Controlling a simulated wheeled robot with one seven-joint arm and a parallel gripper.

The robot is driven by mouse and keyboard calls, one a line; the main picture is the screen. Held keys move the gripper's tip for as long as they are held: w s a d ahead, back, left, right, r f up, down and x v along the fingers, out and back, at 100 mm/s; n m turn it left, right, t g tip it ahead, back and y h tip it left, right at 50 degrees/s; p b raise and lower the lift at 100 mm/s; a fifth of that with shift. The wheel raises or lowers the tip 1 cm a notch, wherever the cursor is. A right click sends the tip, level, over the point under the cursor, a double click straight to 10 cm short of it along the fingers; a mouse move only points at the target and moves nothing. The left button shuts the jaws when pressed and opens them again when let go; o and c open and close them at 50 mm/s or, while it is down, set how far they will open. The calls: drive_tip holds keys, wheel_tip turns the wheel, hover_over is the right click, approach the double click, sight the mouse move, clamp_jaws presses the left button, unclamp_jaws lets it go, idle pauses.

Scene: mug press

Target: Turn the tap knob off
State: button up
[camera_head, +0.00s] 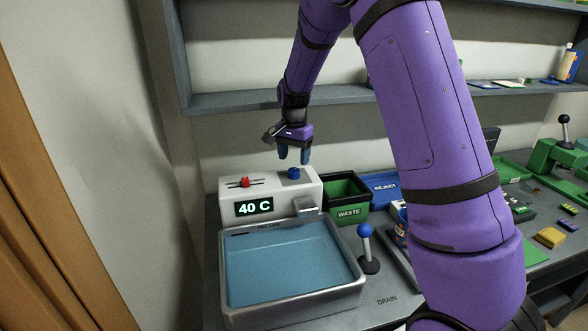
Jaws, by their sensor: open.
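The tap unit (285,206) is a white box behind a basin, with a display reading 40 C. A blue knob (293,173) stands on its top right, and a red slider or lever (245,182) on its top left. I cannot tell which of these is the tap knob. A grey spout (307,204) sticks out at the front right. My gripper (293,157) points down, open and empty, just above the blue knob. From this view I cannot tell whether its fingertips touch the knob.
A grey basin (292,307) of blue water (285,262) stands in front. A blue-topped lever (367,250) is beside it, near the DRAIN label. A green WASTE bin (348,212) and blue REJECT tray (385,187) lie right. A shelf (225,102) runs behind my arm.

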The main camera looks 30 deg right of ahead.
sight(294, 170)
drive_tip(key=shift+f, duration=2.25)
drive_tip(key=c, duration=0.9)
